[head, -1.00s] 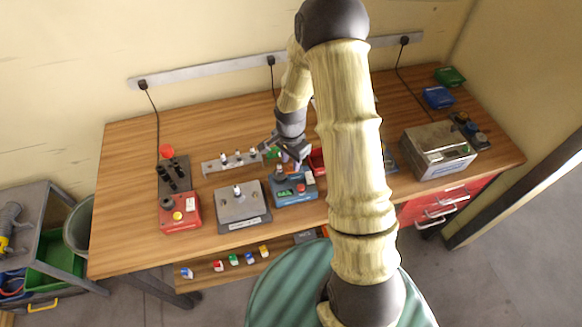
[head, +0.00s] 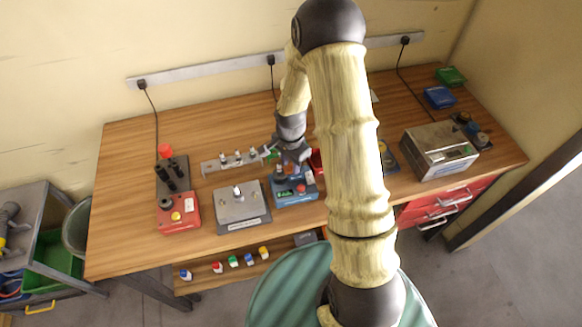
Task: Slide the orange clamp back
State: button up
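My gripper (head: 285,155) is over the middle of the bench, just above and behind a blue device (head: 296,196) with a red button and a small green display. Its fingers are small and partly hidden, and I cannot tell whether they are open or shut. A small orange-red patch shows at the top of the blue device, close under the gripper; I cannot tell for sure that it is the orange clamp. My arm hides part of the bench to the right of the device.
A grey plate fixture (head: 241,207) and a red control box (head: 179,212) stand left of the blue device. A metal rack (head: 222,164) with several fittings is behind. A grey metal box (head: 428,160) stands at right. The bench's back left is clear.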

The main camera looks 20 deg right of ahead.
jog(key=shift+r, duration=0.1)
jog(key=c, duration=0.6)
jog(key=shift+c, duration=0.2)
jog(key=shift+d, duration=0.9)
jog(key=o, duration=0.6)
jog(key=shift+o, duration=0.2)
jog(key=shift+r, duration=0.1)
notch_tip(320, 180, up, 8)
jog(key=p, duration=0.5)
jog(key=shift+p, duration=0.4)
